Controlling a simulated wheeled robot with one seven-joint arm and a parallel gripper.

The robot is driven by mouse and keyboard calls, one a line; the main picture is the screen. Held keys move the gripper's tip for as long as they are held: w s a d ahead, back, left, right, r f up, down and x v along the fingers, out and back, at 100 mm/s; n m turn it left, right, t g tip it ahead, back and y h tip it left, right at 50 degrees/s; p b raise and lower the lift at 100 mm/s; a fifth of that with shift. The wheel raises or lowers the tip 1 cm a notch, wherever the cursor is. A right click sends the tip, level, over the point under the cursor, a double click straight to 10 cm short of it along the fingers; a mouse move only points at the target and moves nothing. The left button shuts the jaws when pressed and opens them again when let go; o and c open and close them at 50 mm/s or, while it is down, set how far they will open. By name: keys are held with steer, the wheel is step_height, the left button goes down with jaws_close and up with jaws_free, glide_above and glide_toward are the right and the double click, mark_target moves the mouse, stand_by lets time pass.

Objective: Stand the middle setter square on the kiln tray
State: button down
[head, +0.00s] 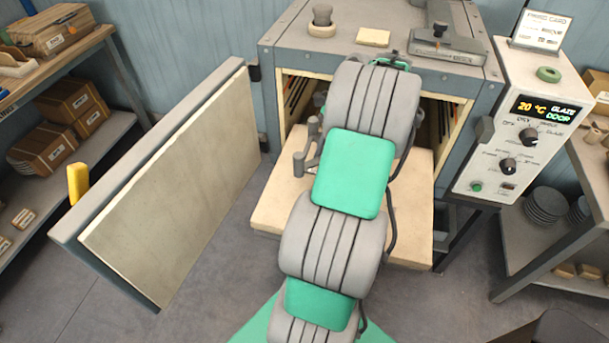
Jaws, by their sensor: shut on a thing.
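The kiln tray, a pale cream slab (410,225), juts out of the kiln mouth at the front. My arm reaches over it toward the kiln and covers its middle. My gripper is hidden behind the arm, so its jaws and anything in them do not show. A grey knobbed piece (302,160) shows just left of the arm, above the tray. I cannot tell whether it is a setter or part of my wrist. I can make out no setter clearly, and the middle one cannot be picked out. The visible left and right parts of the tray look bare.
The kiln door (175,190) stands swung open on the left. The control panel (525,120) reads 20 °C at the right. A shelf with boxes (70,100) is at far left, and a rack with plates (545,205) at right. Small items sit on the kiln top.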

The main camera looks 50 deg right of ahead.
steer(key=b, duration=0.1)
glide_above(301, 182)
steer(key=s+d, duration=0.1)
steer(key=d, duration=0.1)
steer(key=f, duration=0.5)
steer(key=shift+a+f, duration=0.2)
steer(key=shift+a, duration=0.05)
steer(key=shift+w+a+f+b, duration=0.1)
steer(key=shift+w+f+b, duration=0.1)
steer(key=shift+f, duration=0.7)
steer(key=shift+w+f+b, duration=0.1)
steer(key=shift+f+b, duration=0.05)
steer(key=shift+f, duration=0.75)
steer(key=shift+f, duration=0.15)
steer(key=c, duration=1.3)
jaws_free()
steer(key=shift+o, duration=0.2)
